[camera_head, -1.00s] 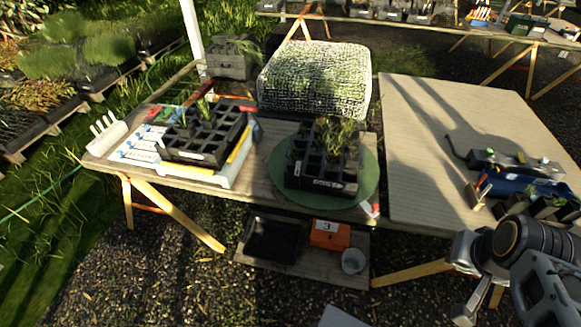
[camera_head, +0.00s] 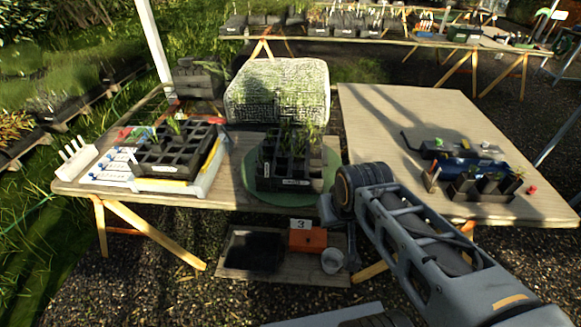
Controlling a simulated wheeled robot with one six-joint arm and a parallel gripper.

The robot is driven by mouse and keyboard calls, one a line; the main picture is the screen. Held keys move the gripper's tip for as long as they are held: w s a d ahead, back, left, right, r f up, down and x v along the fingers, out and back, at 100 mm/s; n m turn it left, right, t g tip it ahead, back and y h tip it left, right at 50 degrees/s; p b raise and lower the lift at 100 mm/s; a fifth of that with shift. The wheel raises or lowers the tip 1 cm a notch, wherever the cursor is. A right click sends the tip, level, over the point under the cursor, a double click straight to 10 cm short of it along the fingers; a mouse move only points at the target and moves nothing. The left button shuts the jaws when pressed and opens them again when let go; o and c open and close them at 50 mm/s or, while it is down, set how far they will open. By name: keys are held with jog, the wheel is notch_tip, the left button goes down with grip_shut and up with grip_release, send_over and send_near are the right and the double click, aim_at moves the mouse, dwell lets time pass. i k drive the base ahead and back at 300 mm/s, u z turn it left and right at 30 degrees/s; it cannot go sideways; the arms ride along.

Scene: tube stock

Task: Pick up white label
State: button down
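Several white upright strips, which look like plant labels, stand in a white holder (camera_head: 76,170) at the left end of the wooden table. Small white labels also show on the front of the black cell tray (camera_head: 283,183) on the green disc and on the left black cell tray (camera_head: 180,152). I cannot tell which label is the one named. My arm reaches in from the bottom right. Its end, my gripper (camera_head: 338,222), hangs over the table's front edge, right of the green disc and far from the white holder. Its fingers are too dark and small to make out.
A white wire-mesh block (camera_head: 278,92) stands behind the trays. An orange box (camera_head: 308,240) with a "3" card and a grey pot (camera_head: 332,261) sit on a low board. The right-hand board (camera_head: 400,120) is mostly clear, with a blue tray (camera_head: 470,167) near its front.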

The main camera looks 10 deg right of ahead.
aim_at(129, 151)
jog(key=u, duration=0.5)
jog(key=k, duration=0.6)
jog(key=u, duration=1.35)
jog(key=i, duration=1.8)
jog(key=z, duration=0.85)
jog(key=i, duration=0.7)
jog(key=z, duration=0.5)
jog(key=k, duration=0.5)
jog(key=u, duration=0.9)
jog(key=i, duration=0.7)
jog(key=z, duration=0.4)
